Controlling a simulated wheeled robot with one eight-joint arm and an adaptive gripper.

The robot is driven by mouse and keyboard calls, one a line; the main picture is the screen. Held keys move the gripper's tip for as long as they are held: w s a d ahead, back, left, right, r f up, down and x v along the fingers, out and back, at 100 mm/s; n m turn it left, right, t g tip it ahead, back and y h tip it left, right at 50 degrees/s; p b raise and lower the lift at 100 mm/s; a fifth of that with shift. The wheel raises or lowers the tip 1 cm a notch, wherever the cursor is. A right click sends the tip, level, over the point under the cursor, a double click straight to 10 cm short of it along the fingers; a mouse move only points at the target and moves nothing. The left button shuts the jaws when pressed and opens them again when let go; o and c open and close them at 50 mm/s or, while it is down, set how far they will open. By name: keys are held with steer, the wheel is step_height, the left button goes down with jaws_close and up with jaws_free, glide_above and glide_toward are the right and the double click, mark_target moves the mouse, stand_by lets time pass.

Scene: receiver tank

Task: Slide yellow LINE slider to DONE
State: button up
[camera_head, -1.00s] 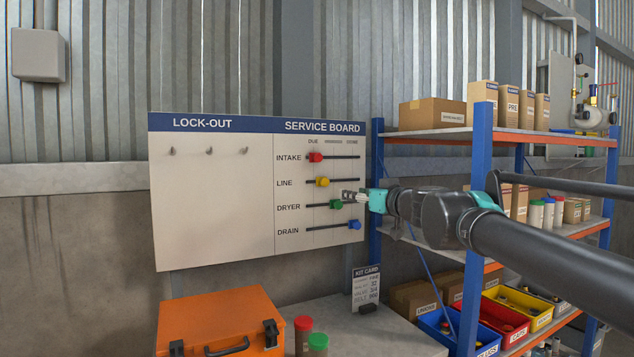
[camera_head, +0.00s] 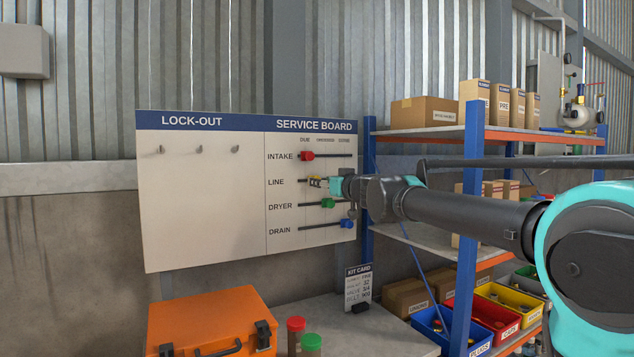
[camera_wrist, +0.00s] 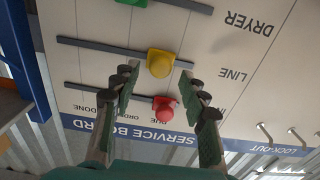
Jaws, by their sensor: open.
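The yellow LINE slider (camera_head: 314,182) sits on its dark horizontal rail on the white service board (camera_head: 200,200), toward the DUE end. In the wrist view, turned nearly upside down, the yellow slider (camera_wrist: 159,64) shows as a rounded knob. My gripper (camera_head: 322,182) is at the LINE row, close to the board. In the wrist view my gripper (camera_wrist: 160,73) is open, with one fingertip on each side of the yellow knob. I cannot tell whether either finger touches it. The DONE heading (camera_wrist: 105,107) lies to the left there.
The red INTAKE slider (camera_head: 307,156) is just above and the green DRYER slider (camera_head: 328,203) just below. The blue DRAIN slider (camera_head: 346,223) is lower right. A shelving rack (camera_head: 473,200) stands right of the board. An orange case (camera_head: 205,318) is below.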

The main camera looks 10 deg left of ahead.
steer(key=shift+x, duration=2.1)
jaws_close()
